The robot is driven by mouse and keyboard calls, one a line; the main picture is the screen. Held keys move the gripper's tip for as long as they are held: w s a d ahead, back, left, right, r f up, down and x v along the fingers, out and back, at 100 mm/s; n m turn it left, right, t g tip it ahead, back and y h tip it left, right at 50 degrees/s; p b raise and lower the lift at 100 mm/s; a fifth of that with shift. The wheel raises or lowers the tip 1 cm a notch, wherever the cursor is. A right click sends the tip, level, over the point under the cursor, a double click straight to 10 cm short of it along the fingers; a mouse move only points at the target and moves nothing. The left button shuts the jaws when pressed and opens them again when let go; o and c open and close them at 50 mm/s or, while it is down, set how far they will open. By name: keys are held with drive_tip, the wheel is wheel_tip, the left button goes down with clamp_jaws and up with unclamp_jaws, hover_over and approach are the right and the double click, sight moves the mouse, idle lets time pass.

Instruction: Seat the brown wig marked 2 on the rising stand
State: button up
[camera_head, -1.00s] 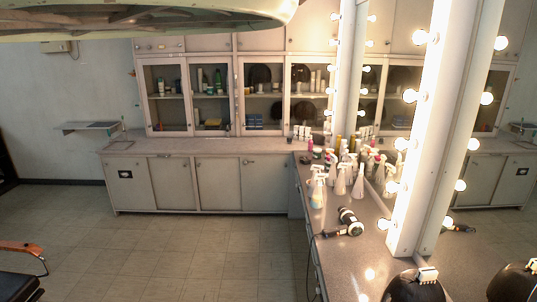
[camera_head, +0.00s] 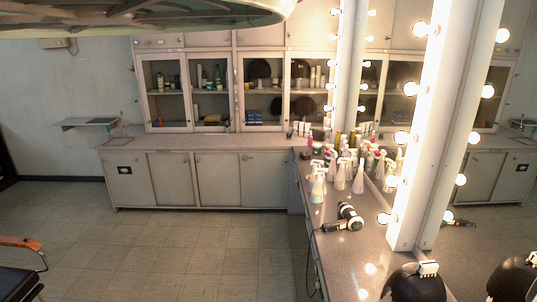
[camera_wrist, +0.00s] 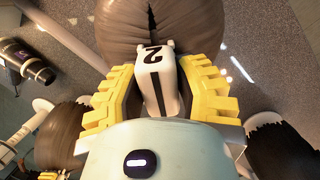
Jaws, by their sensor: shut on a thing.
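The brown wig marked 2 (camera_wrist: 190,22) is at the top of the wrist view, cut off by its top edge. Its white tab (camera_wrist: 155,68) bears a black 2 and a dark stripe. My gripper (camera_wrist: 163,90) has its yellow ribbed fingers on either side of this tab and is shut on it. I cannot tell what is under the wig, and I cannot make out the rising stand in either view. My gripper does not show in the head view.
A dark wig with a white clip (camera_head: 416,284) stands at the counter's near end. In the wrist view, another brown wig (camera_wrist: 62,132) is at left and a black one (camera_wrist: 284,152) at right.

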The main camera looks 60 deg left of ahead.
clamp_jaws()
drive_tip(key=shift+r, duration=0.2)
drive_tip(key=shift+s+d+r+p+v, duration=0.1)
drive_tip(key=shift+s+d+p+v, duration=0.15)
drive_tip(key=shift+p+v, duration=1)
drive_tip(key=shift+s+d+r+p+v, duration=0.15)
drive_tip(key=shift+p+v, duration=0.6)
drive_tip(key=shift+v, duration=1.05)
drive_tip(key=shift+s+d+f+p+v, duration=0.1)
drive_tip(key=shift+s+d+p+v, duration=0.2)
drive_tip(key=shift+p+v, duration=0.95)
drive_tip(key=s+d+p+v, duration=0.1)
drive_tip(key=p+v, duration=0.2)
drive_tip(key=v, duration=0.6)
drive_tip(key=shift+s+r+p, duration=0.2)
drive_tip(key=shift+r+p, duration=0.1)
drive_tip(key=shift+r, duration=0.15)
drive_tip(key=p+v, duration=0.5)
drive_tip(key=shift+s+d+r, duration=0.3)
drive_tip(key=shift+s, duration=0.05)
drive_tip(key=shift+d, duration=0.15)
